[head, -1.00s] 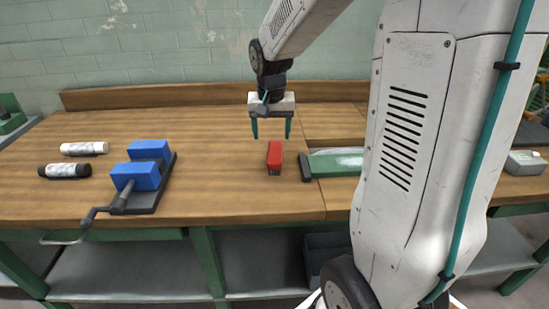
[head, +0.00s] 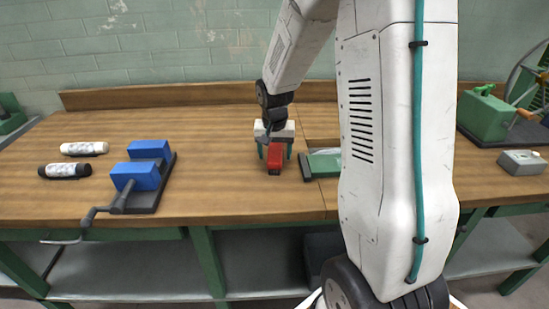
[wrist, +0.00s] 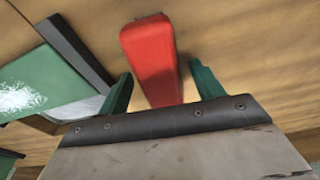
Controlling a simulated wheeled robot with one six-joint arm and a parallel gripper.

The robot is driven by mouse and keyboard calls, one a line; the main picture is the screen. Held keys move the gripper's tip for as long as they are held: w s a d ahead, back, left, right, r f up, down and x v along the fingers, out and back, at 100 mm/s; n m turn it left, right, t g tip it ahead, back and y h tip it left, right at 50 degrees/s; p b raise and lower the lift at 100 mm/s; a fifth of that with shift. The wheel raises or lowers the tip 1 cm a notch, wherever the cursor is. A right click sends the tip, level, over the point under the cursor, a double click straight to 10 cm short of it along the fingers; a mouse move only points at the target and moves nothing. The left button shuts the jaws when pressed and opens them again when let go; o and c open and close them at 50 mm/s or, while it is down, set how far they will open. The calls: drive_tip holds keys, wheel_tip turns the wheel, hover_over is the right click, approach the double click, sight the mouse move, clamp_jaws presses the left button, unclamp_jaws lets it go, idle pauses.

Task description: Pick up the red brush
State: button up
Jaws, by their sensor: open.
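The red brush (head: 275,160) lies on the wooden workbench near its middle, its long side running front to back. In the wrist view the red brush (wrist: 153,60) shows between the two green fingers, and its near end is hidden behind the gripper's edge. My gripper (head: 274,152) is open and low over the brush, with a finger on either side.
A blue vise (head: 137,176) with a crank stands to the left. Black (head: 65,170) and white (head: 84,148) cylinders lie further left. A green machine (head: 486,115) stands at the right.

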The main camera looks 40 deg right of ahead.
sight(278, 151)
drive_tip(key=shift+c, duration=0.3)
drive_tip(key=c, duration=1)
drive_tip(key=shift+r, duration=0.1)
drive_tip(key=shift+r, duration=0.5)
drive_tip(key=r, duration=0.1)
drive_tip(key=s+r, duration=0.1)
drive_tip(key=shift+d+r, duration=0.1)
drive_tip(key=shift+r, duration=0.2)
drive_tip(key=s, duration=0.5)
drive_tip(key=s+d+r, duration=0.1)
drive_tip(key=s, duration=0.4)
drive_tip(key=s+d, duration=0.1)
drive_tip(key=s, duration=0.3)
drive_tip(key=shift+s+r, duration=0.15)
drive_tip(key=shift+s, duration=0.25)
